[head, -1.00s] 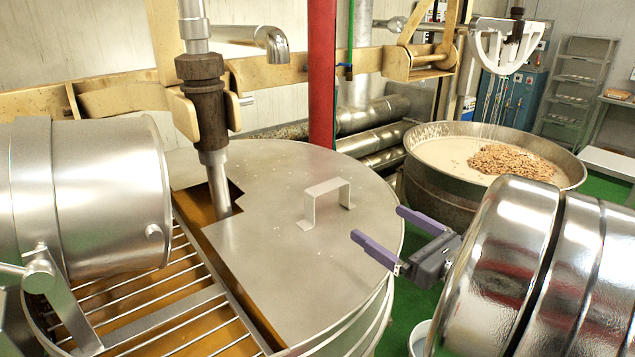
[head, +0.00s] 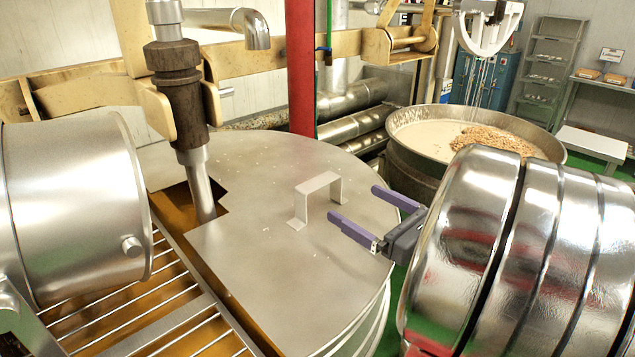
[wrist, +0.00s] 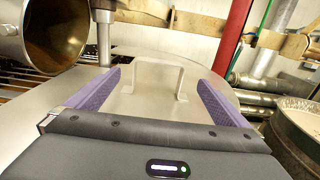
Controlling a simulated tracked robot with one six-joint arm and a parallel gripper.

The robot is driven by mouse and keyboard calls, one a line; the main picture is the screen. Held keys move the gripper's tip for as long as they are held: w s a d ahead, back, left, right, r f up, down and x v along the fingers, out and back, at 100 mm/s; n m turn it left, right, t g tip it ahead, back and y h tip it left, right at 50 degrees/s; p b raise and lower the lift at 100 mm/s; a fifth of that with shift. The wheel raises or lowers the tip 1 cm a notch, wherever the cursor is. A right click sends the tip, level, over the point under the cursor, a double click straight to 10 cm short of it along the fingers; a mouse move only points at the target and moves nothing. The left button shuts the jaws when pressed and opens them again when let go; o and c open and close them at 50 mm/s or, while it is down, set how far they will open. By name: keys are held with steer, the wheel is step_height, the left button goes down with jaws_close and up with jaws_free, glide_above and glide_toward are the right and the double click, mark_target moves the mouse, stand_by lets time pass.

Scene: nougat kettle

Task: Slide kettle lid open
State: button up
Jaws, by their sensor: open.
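The kettle lid (head: 265,240) is a flat grey metal plate covering the right part of a large round kettle. A bracket-shaped handle (head: 318,186) stands upright on it. My gripper (head: 352,208) has two purple fingers, open and empty, just right of the handle in the head view and apart from it. In the wrist view the handle (wrist: 154,66) stands ahead, between the lines of the two open fingers (wrist: 156,88). The lid (wrist: 150,100) fills the middle of that view, partly hidden by my gripper body.
A metal grate (head: 165,300) covers the kettle's left side below a steel drum (head: 75,210). A vertical stirrer shaft (head: 190,130) enters the opening beside the lid. A red post (head: 301,70) stands behind. A vat of nuts (head: 470,140) stands at the back right.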

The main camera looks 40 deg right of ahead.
mark_target(319, 180)
steer(key=shift+w+a, duration=0.3)
steer(key=shift+w, duration=1.95)
steer(key=shift+w+a, duration=0.3)
steer(key=shift+w, duration=1.95)
steer(key=shift+w+a, duration=0.3)
steer(key=shift+w, duration=1.95)
steer(key=c, duration=1.2)
steer(key=shift+o, duration=0.2)
